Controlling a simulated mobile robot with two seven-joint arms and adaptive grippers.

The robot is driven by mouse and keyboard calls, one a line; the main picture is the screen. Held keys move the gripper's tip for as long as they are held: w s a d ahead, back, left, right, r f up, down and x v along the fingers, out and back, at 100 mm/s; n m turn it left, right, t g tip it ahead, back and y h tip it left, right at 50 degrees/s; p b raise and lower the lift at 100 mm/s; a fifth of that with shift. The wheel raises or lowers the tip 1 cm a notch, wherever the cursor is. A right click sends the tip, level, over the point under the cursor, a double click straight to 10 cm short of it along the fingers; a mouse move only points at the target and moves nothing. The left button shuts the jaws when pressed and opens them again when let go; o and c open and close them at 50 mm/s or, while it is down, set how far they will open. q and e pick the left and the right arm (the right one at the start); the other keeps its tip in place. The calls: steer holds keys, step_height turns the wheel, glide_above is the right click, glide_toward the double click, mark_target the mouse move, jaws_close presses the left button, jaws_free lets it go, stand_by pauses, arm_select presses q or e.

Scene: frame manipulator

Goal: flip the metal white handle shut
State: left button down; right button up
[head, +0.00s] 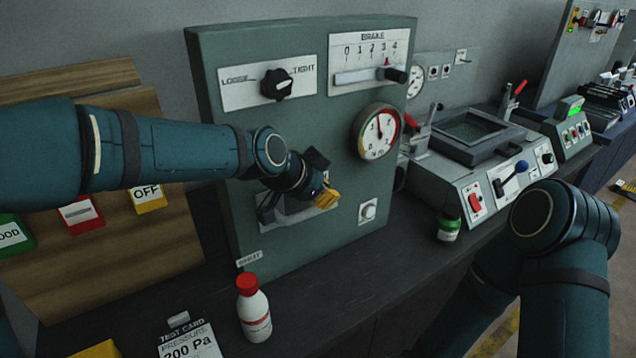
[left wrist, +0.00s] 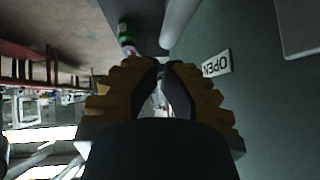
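A pale plate (head: 312,214) is on the green panel, mostly covered by my left gripper (head: 327,197). A dark part shows beside the gripper at the plate's left. I cannot make out the white metal handle in the head view. In the left wrist view, a pale grey rod (left wrist: 182,25) runs beyond the fingertips, possibly the handle, beside an upside-down OPEN label (left wrist: 216,63). My left gripper's yellow-and-black fingers (left wrist: 163,66) are drawn together at the tips, with nothing visibly held. Contact with the rod cannot be told. My right gripper is out of view.
The panel (head: 235,130) also carries a knob (head: 277,84), a brake slider (head: 370,75), a gauge (head: 377,132) and a button (head: 368,210). A red-capped bottle (head: 254,312) and green jar (head: 448,226) stand on the dark bench (head: 350,290).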

arm_select(q)
steer(key=shift+w+a+f, duration=0.1)
steer(key=shift+a+f, duration=0.05)
steer(key=shift+f, duration=0.8)
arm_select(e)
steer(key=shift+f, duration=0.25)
